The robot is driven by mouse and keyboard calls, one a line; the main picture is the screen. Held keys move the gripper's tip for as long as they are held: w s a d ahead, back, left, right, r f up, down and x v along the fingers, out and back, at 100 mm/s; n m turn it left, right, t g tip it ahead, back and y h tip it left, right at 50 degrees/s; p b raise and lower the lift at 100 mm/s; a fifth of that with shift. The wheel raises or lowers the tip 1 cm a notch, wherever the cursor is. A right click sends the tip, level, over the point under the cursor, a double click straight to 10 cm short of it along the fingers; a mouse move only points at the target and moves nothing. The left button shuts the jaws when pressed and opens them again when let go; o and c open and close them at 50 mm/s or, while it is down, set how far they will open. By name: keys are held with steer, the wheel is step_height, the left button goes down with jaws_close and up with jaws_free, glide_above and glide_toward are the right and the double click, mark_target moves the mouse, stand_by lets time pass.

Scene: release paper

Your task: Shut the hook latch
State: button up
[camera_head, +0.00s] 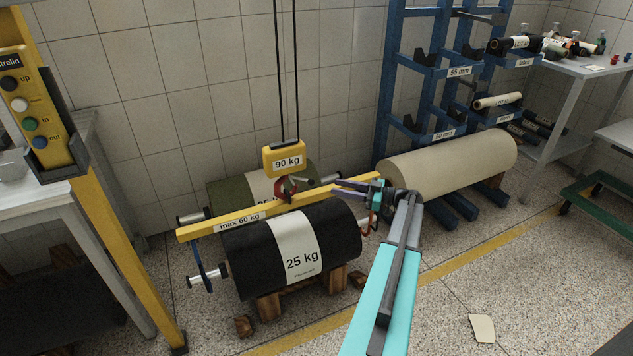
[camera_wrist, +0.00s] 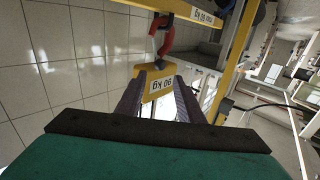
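A red hook (camera_head: 286,189) hangs under a yellow block marked 90 kg (camera_head: 284,158). In the wrist view, which looks upside down, the hook (camera_wrist: 162,36) shows above the block (camera_wrist: 157,88). A small dark piece at the hook may be the latch; I cannot tell its position. My gripper (camera_head: 340,187) is to the right of the hook, with its fingers pointing left toward it. In the wrist view the fingers (camera_wrist: 158,84) are apart with nothing held between them. The block appears between them but farther off.
A yellow beam marked max 60 kg (camera_head: 238,222) runs just below the hook. A black 25 kg roll (camera_head: 340,232) lies below, a green roll (camera_head: 231,197) behind. A beige roll (camera_head: 455,163) and a blue rack (camera_head: 392,70) stand to the right. A control pendant (camera_head: 32,110) is at left.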

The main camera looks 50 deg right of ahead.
steer(key=x, duration=1)
steer(key=shift+w+a+p, duration=0.15)
steer(key=shift+w+p, duration=0.05)
steer(key=shift+p, duration=0.1)
jaws_close()
